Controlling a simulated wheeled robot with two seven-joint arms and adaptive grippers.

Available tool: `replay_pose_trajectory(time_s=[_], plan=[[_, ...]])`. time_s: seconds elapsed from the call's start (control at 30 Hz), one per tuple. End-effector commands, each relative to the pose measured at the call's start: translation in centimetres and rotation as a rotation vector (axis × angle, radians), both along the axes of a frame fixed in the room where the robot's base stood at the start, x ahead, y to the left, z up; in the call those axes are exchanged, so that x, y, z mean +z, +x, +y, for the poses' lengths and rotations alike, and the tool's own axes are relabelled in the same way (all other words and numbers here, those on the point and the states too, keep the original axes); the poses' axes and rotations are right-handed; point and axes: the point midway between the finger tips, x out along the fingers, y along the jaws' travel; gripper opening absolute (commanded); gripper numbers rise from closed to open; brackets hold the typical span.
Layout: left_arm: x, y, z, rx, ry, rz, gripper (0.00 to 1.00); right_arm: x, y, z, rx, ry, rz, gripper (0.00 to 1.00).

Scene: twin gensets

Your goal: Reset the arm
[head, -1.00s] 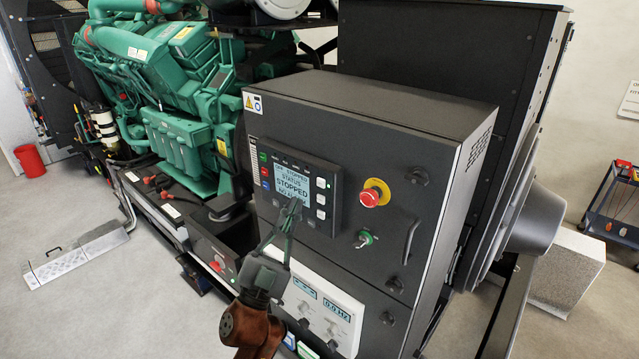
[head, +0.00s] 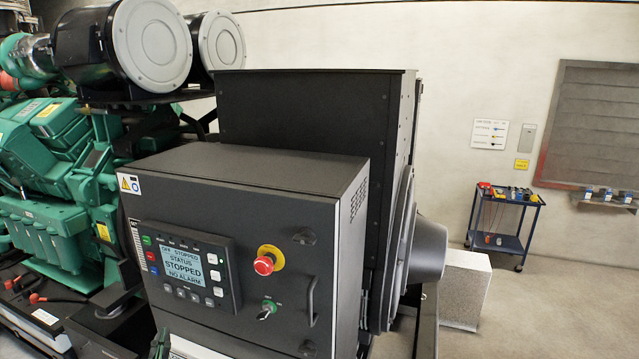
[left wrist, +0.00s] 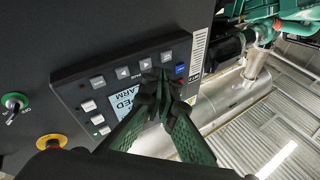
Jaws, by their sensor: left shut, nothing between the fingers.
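My left gripper (left wrist: 160,88) is shut and empty in the left wrist view, its two dark green fingers meeting in front of the control panel (left wrist: 125,85). I cannot tell whether the fingertips touch it. In the head view only the tip of my left gripper (head: 160,345) shows at the bottom edge, below the control panel (head: 187,267). The panel screen reads STOPPED and NO ALARM. Right of it are a red emergency stop button (head: 264,264) on a yellow ring and a green-based switch (head: 267,308). My right gripper is not in view.
The dark control cabinet (head: 280,215) fills the front, with a handle (head: 311,300) on its face. The green engine (head: 45,225) stands at left. A blue trolley (head: 508,235) with tools stands by the back wall. Floor is clear at right.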

Motion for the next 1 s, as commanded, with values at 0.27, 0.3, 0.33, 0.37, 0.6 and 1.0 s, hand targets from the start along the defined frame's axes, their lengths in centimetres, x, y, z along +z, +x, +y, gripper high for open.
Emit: replay_pose_trajectory(time_s=[0.27, 0.3, 0.33, 0.37, 0.6, 1.0], plan=[[-16.5, -3.4, 4.0, 0.112, -0.152, 0.451, 0.0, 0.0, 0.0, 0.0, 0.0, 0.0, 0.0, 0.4], [-18.7, -4.4, 4.2, 0.122, -0.171, 0.517, 0.0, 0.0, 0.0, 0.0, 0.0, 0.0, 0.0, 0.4], [-20.4, -5.2, 4.3, 0.129, -0.184, 0.566, 0.0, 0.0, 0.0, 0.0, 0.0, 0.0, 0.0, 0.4], [-22.1, -6.0, 4.4, 0.135, -0.197, 0.615, 0.0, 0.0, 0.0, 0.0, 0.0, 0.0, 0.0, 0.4], [-33.8, -14.6, 3.6, 0.153, -0.284, 1.01, 0.0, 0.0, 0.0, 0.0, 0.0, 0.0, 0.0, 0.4], [-42.9, -27.5, 0.0, 0.098, -0.361, 1.456, 0.0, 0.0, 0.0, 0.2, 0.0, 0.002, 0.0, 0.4]])
